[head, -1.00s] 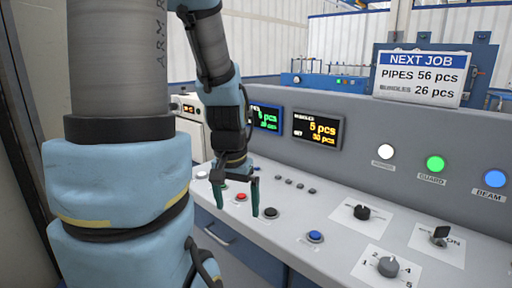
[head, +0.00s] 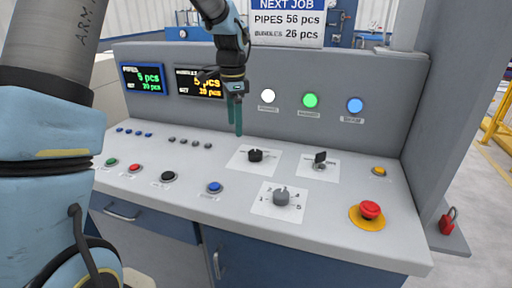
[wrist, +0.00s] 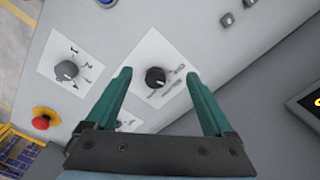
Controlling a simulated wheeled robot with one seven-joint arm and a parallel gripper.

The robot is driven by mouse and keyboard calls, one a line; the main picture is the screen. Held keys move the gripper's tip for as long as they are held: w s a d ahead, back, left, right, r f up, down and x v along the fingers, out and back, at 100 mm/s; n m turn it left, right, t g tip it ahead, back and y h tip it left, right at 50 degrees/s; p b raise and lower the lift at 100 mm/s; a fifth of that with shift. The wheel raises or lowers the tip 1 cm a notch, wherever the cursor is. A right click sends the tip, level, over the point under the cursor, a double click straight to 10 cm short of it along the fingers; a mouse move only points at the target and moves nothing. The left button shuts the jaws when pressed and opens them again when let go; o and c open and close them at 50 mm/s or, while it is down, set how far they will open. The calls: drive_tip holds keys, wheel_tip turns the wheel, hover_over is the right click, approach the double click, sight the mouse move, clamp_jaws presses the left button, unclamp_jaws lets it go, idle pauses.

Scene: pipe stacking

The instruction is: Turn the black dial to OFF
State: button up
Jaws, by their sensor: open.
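The black dial (head: 256,155) sits on a white label plate on the sloped console top. It also shows in the wrist view (wrist: 155,77), between my two fingers in the picture. The label writing is too small to read, so I cannot tell its setting. My gripper (head: 235,131) is open and empty, with its green fingers pointing down. It hangs above the console, just up and left of the dial in the head view, and looks apart from it.
A grey numbered dial (head: 282,198) is nearer the front, and a key-like switch (head: 320,159) is to the right. A blue button (head: 214,187) and a red emergency button (head: 370,210) are also close. The upright panel with lamps (head: 310,100) rises behind.

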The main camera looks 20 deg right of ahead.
sight(255, 152)
drive_tip(key=d+m, duration=0.3)
drive_tip(key=d, duration=0.3)
drive_tip(key=f+p, duration=0.1)
drive_tip(key=f, duration=0.2)
drive_tip(key=f+p, duration=0.1)
drive_tip(key=f, duration=0.3)
drive_tip(key=f+p, duration=0.1)
drive_tip(key=f, duration=0.2)
drive_tip(key=shift+s+f, duration=0.3)
drive_tip(key=shift+s, duration=0.1)
drive_tip(key=c, duration=1.4)
